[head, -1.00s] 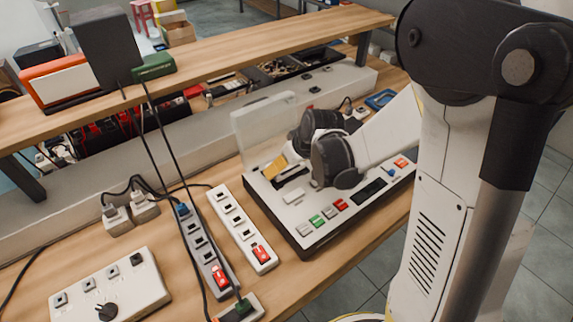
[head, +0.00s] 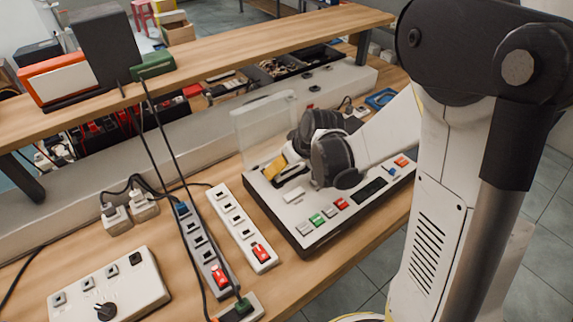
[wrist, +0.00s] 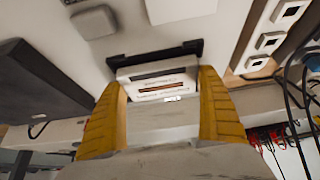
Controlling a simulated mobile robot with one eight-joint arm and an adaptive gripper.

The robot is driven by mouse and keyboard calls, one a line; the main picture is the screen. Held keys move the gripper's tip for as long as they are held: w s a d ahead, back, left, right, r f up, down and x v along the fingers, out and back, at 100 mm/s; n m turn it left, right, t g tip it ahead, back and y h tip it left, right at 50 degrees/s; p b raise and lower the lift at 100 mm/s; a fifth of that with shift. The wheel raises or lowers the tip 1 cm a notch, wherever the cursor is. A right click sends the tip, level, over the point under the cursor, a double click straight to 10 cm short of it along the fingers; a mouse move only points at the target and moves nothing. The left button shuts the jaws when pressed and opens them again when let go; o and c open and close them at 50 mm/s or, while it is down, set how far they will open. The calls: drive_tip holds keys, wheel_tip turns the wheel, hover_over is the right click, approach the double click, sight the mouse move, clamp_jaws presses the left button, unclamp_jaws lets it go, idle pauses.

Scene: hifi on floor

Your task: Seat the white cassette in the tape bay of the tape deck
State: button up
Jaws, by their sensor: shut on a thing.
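The tape deck (head: 300,215) is a white-topped box with dark sides on the bench, its clear lid (head: 265,118) standing up behind the bay. My gripper (wrist: 162,80) is over the bay end of the deck, its yellow fingers on either side of the white cassette (wrist: 158,88) and shut on it. The cassette shows an edge with brown window strips in the wrist view. The dark-framed tape bay (wrist: 192,48) lies right at the cassette, which covers much of it. I cannot tell how deep the cassette sits. In the head view my gripper (head: 279,170) largely hides the cassette.
Power strips (head: 243,228) with red switches and cables lie left of the deck. A white switch box (head: 125,285) stands at the front left. A raised wooden shelf (head: 220,50) runs behind, with a dark speaker-like box (head: 103,45) on it.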

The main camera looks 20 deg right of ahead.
drive_tip(key=shift+f+b, duration=0.4)
drive_tip(key=shift+f, duration=0.05)
idle(0.4)
drive_tip(key=o, duration=1)
drive_tip(key=shift+w+a+r+p+v, duration=0.25)
drive_tip(key=shift+p+v, duration=0.65)
drive_tip(key=shift+v, duration=2)
drive_tip(key=shift+w+r+p+v, duration=0.25)
drive_tip(key=shift+w+p+v, duration=0.5)
drive_tip(key=shift+v, duration=2.1)
drive_tip(key=shift+w+a+r+p+v, duration=0.2)
drive_tip(key=shift+p+v, duration=0.85)
drive_tip(key=shift+v, duration=1.85)
